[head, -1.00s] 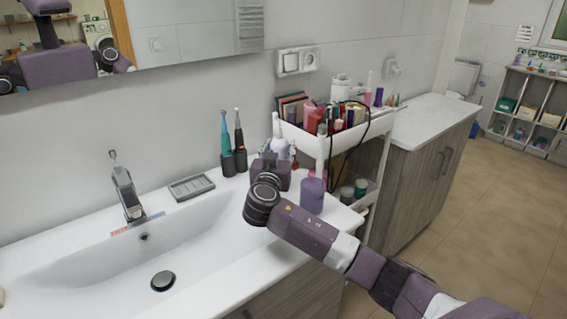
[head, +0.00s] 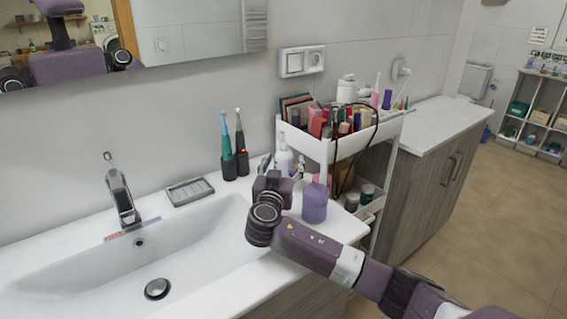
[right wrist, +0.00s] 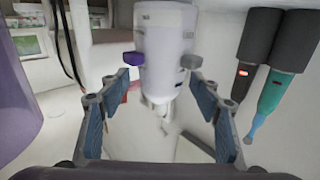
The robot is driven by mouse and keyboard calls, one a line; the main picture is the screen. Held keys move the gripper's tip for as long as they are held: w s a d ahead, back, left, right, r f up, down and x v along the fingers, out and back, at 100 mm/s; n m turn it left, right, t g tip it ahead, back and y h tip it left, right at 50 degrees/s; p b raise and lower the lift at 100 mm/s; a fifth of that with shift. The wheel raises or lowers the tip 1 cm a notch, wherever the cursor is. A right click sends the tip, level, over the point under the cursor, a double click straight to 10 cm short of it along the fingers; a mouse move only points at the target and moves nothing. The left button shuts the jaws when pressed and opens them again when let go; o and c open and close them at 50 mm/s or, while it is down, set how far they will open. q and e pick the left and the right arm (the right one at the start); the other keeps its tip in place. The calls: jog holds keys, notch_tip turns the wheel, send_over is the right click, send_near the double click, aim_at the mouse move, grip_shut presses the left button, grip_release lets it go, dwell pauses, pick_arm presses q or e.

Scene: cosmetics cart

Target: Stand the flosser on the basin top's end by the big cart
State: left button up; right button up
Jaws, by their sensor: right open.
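The flosser is the white upright device (head: 284,163) at the right end of the basin top, just behind my right gripper (head: 273,183). The basin top (head: 335,228) ends beside the white cart (head: 350,145). My left gripper is not in view.
A purple bottle (head: 314,205) stands close to the right of my gripper. Two electric toothbrushes (head: 235,160) and a soap dish (head: 190,190) are to the left, near the wall. The cart holds many cosmetics, and a cable hangs over it.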

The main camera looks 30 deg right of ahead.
jog(key=v, duration=0.4)
jog(key=shift+s+a, duration=0.15)
jog(key=shift+s, duration=0.2)
jog(key=v, duration=0.5)
jog(key=shift+a+p, duration=0.4)
jog(key=shift+a, duration=0.05)
jog(key=shift+s+a, duration=0.5)
jog(key=shift+s, duration=0.05)
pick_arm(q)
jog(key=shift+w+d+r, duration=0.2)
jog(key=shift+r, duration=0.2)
pick_arm(e)
jog(key=shift+s, duration=0.2)
